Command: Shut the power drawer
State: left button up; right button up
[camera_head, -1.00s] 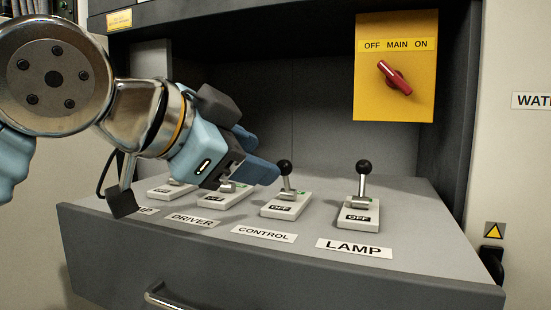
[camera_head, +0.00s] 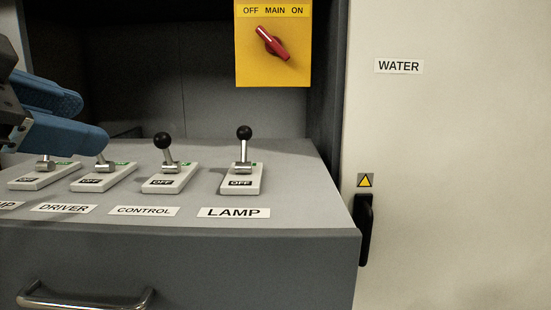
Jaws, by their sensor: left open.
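The grey power drawer (camera_head: 300,255) stands pulled out of its cabinet, with a metal bar handle (camera_head: 88,303) low on its front. Its top carries several lever switches, among them the control switch (camera_head: 170,182) and the lamp switch (camera_head: 241,180), both with black ball knobs. My left gripper (camera_head: 92,120) is at the left edge, blue fingers apart, over the switches left of the control switch. One finger overlaps the driver switch (camera_head: 103,178) and hides its knob; I cannot tell whether they touch. My right gripper is out of view.
A yellow main switch box (camera_head: 272,70) with a red knob (camera_head: 271,43) is on the recess's back wall. A pale panel labelled WATER (camera_head: 399,66) is on the right, with a black handle (camera_head: 365,228) beside the drawer's right edge.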

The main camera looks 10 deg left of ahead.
aim_at(281, 235)
jog(key=k+j, duration=0.1)
jog(key=k, duration=0.65)
jog(key=k+j, duration=0.1)
jog(key=k, duration=0.65)
